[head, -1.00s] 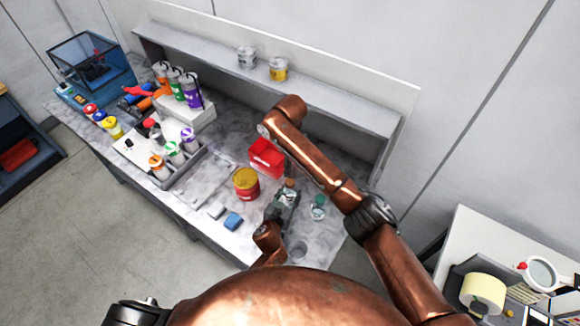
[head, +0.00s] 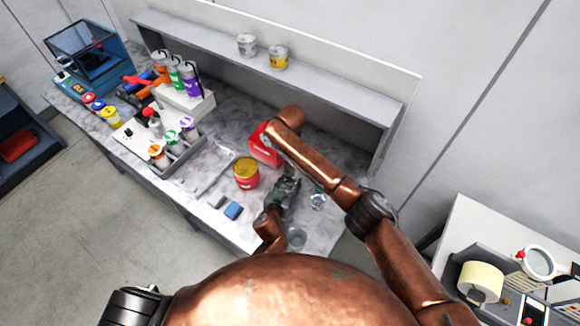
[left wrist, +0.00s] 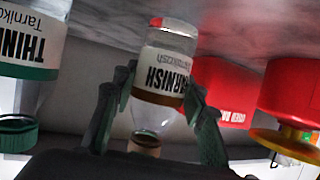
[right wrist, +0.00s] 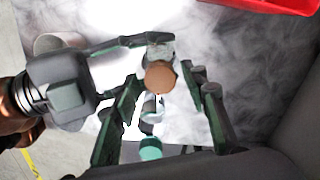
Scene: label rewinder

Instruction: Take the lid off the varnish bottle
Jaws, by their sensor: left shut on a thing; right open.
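The varnish bottle (left wrist: 165,80) is clear glass with a brown-edged label and a brown lid; the left wrist view shows it upside down. My left gripper (left wrist: 160,95) is shut on the bottle's body from the side. The brown lid (right wrist: 160,77) is on the bottle and faces the right wrist camera. My right gripper (right wrist: 163,95) is open, with its fingers on both sides of the lid, apparently without gripping it. In the head view, my left gripper (head: 284,192) and my right arm largely hide the bottle.
A thinner bottle (left wrist: 30,70) with a green lid stands close beside the varnish bottle. A red tin (head: 246,174) and a red box (head: 264,146) stand nearby. A blue block (head: 233,210) lies at the front. A grey shelf (head: 300,80) runs behind the bench.

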